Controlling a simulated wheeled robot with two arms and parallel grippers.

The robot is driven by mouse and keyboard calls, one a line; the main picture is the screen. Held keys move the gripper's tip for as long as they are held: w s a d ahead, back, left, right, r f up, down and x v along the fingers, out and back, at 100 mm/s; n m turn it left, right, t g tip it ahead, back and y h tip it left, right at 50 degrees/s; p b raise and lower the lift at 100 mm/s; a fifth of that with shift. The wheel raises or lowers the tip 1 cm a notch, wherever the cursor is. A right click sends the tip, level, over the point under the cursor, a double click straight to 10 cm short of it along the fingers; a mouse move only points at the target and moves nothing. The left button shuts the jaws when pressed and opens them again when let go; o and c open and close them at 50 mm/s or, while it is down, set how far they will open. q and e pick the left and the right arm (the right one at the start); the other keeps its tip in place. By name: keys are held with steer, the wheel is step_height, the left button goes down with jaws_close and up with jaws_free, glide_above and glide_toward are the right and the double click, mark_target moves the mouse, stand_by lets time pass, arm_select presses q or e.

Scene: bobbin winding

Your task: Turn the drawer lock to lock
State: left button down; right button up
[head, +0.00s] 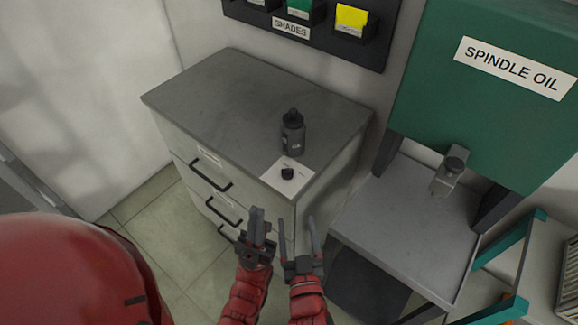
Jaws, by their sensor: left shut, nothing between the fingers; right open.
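The grey drawer cabinet (215,95) stands in the middle of the head view, with black-handled drawers on its left-facing front. A small black knob-like piece (288,174) sits on a white card (272,180) at the near corner of the cabinet top. I cannot tell for certain whether it is the drawer lock or which way it points. My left gripper (257,216) is shut and empty, in front of the cabinet's near corner. My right gripper (297,228) is open and empty just right of it, below the card in the picture. Neither visibly touches the black piece.
A dark bottle (293,133) stands just behind the card. The upper drawer handle (211,175) sticks out from the front. At right are a green spindle oil tank (490,110) and a grey shelf (400,220). The left part of the cabinet top is clear.

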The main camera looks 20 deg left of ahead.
mark_target(288, 171)
steer(key=p+x, duration=0.2)
steer(key=x, duration=1.5)
steer(key=shift+w+a, duration=0.15)
steer(key=shift+p, duration=0.3)
jaws_close()
